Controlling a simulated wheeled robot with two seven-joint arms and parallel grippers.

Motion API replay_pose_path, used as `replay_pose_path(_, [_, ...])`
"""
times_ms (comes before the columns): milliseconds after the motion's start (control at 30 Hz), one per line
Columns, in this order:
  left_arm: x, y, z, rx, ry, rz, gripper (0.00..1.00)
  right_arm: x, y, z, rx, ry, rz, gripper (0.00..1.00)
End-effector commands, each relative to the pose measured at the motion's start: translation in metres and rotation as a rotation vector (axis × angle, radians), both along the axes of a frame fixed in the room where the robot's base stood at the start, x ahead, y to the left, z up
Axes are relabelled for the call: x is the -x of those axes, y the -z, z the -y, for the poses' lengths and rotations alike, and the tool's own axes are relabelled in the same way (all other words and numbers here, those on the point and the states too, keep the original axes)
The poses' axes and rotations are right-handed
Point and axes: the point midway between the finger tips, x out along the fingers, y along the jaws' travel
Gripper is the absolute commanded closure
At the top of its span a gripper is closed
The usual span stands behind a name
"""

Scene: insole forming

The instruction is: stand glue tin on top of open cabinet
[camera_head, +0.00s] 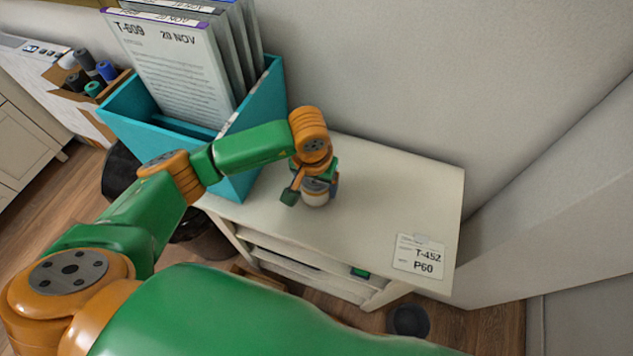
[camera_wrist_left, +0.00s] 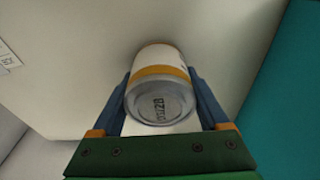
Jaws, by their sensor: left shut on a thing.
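The glue tin (camera_head: 314,196) is a small white tin with an orange band and a grey metal lid. In the left wrist view the tin (camera_wrist_left: 160,92) sits between the two blue fingers, lid towards the camera. Whether its base touches the cabinet top (camera_wrist_left: 70,50) cannot be told. My right gripper is not in view.
A teal file holder (camera_head: 240,180) with upright folders stands left of the tin. A label card (camera_head: 419,257) lies at the cabinet's front right. The top right of the cabinet is clear. A wall runs behind. A dark bin (camera_head: 122,172) stands to the left.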

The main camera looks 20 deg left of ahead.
Motion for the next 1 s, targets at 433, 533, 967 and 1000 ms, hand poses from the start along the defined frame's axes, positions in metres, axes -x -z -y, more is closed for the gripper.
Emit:
replay_pose_path(433, [0.000, -0.006, 0.000, 0.000, 0.000, -0.001, 0.00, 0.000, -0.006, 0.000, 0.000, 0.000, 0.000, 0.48])
replay_pose_path(533, [0.001, -0.020, 0.000, 0.000, 0.001, 0.005, 0.00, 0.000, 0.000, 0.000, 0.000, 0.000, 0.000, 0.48])
replay_pose_path(967, [0.016, -0.112, 0.000, 0.000, -0.001, 0.003, 0.00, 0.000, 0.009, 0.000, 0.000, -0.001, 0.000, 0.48])
replay_pose_path(1000, [0.017, -0.115, 0.000, 0.000, -0.001, 0.002, 0.00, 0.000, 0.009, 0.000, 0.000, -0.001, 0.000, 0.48])
